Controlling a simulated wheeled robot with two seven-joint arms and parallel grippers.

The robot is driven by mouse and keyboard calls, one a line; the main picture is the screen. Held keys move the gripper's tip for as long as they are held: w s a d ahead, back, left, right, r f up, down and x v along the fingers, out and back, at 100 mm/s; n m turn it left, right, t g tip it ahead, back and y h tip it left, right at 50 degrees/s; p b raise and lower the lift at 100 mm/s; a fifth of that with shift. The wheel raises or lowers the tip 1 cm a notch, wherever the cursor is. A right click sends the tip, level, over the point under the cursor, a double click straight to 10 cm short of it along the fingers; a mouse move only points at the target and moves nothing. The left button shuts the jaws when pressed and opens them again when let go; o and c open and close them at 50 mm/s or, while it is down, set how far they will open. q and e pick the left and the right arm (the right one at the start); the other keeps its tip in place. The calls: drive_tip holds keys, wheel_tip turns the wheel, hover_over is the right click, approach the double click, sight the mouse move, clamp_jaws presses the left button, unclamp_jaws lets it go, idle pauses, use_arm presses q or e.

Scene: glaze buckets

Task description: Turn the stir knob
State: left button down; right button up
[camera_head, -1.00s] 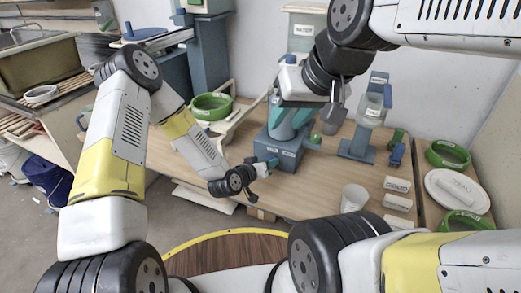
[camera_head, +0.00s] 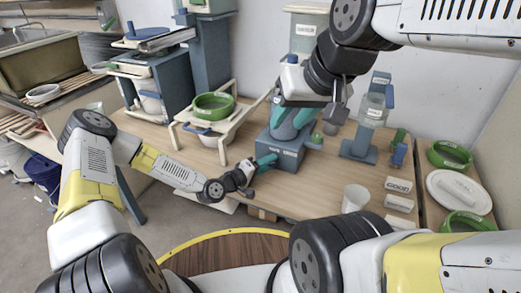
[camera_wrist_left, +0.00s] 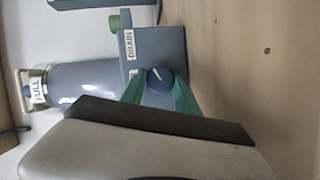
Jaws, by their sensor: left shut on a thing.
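The stir knob (camera_wrist_left: 159,80) is a round dark blue dial with a white pointer line, on the face of a blue-grey machine base (camera_head: 284,150). In the left wrist view the pointer tilts a little off the picture's vertical. My left gripper (camera_head: 257,164) is at the front left of the base, with its green fingers on both sides of the knob, shut on it. The knob's label is mostly hidden in the wrist view. My right gripper (camera_head: 337,112) hangs above and right of the base, in front of the machine; its fingertips are hard to make out.
A green knob (camera_wrist_left: 114,22) and a DRAIN label (camera_wrist_left: 129,44) are on the same base. A white cup (camera_head: 355,198) stands at the table's front. A green-ringed bowl stand (camera_head: 213,106) is at left, a dispenser (camera_head: 372,112) at right. Table front left of the cup is clear.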

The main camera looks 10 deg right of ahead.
use_arm(q)
drive_tip(key=shift+n, duration=0.4)
drive_tip(key=c, duration=0.9)
unclamp_jaws()
drive_tip(key=shift+a, duration=0.1)
drive_tip(key=shift+v, duration=3.8)
drive_tip(key=shift+f, duration=0.15)
